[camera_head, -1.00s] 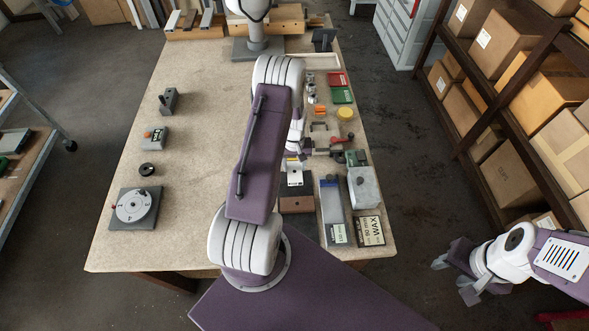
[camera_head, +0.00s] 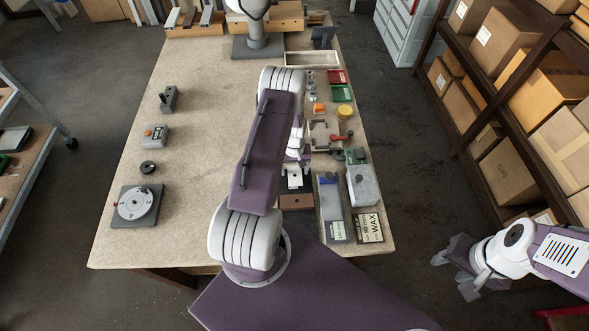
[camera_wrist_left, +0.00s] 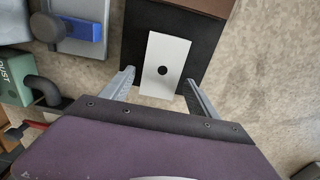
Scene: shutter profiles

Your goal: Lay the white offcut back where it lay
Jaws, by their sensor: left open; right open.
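The white offcut (camera_wrist_left: 165,65), a flat white piece with a dark round spot, shows in the left wrist view over a black pad (camera_wrist_left: 205,38) with a brown edge. It also shows in the head view (camera_head: 295,181), just in front of my left gripper. My left gripper (camera_wrist_left: 160,80) is open, one finger on each side of the offcut's near end, with gaps to both. Whether the offcut touches the pad is hard to tell. In the head view my left arm hides most of that gripper. My right gripper (camera_head: 458,270) is open and empty, off the table's right side.
A grey tray with a blue piece (camera_head: 329,181), a grey block (camera_head: 363,187) and a WAX box (camera_head: 370,228) stand right of the pad. A red-handled clamp (camera_head: 338,138) is beyond. A dial plate (camera_head: 137,205) sits far left; the table's middle left is clear.

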